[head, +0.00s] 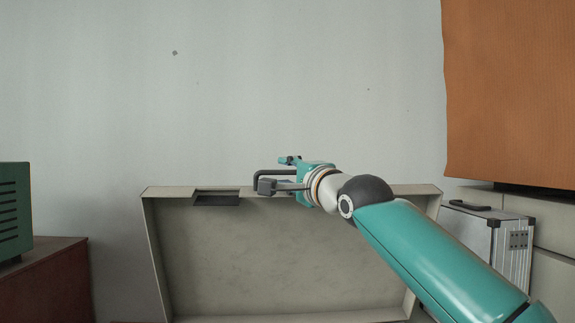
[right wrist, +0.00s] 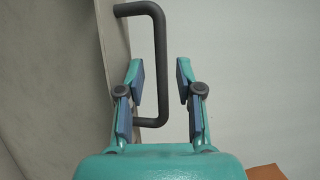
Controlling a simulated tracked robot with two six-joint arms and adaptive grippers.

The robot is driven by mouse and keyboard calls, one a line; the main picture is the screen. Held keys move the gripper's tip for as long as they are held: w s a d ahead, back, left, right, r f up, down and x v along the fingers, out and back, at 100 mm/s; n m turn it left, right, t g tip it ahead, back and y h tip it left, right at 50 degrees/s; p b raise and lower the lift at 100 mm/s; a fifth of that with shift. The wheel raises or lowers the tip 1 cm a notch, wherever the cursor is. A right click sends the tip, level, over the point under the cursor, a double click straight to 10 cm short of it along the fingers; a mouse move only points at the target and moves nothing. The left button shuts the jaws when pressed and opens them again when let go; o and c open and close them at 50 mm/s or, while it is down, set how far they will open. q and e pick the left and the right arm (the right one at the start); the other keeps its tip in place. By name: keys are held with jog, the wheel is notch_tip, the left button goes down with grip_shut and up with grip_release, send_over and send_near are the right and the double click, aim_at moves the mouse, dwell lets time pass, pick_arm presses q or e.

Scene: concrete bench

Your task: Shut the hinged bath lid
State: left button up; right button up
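The bath lid (head: 285,265) stands raised, a pale shallow box-like panel with its hollow inner side facing me in the head view. It also fills the left of the right wrist view (right wrist: 65,90). A dark bar handle (head: 270,172) is at its top edge. My right gripper (head: 277,173) is at this handle, with its fingers apart. In the right wrist view, the handle (right wrist: 160,60) passes between the two open fingers (right wrist: 160,76), with a gap visible on the right; contact on the left is unclear. The bath below the lid is out of view. My left gripper is not in view.
A dark catch or recess (head: 216,198) is on the lid's top edge. A silver case (head: 478,240) stands at right below an orange-brown panel (head: 510,85). A green vented box (head: 12,212) sits on a brown cabinet (head: 40,275) at left. The grey wall is behind.

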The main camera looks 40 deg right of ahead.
jog(key=shift+w, duration=0.1)
grip_shut()
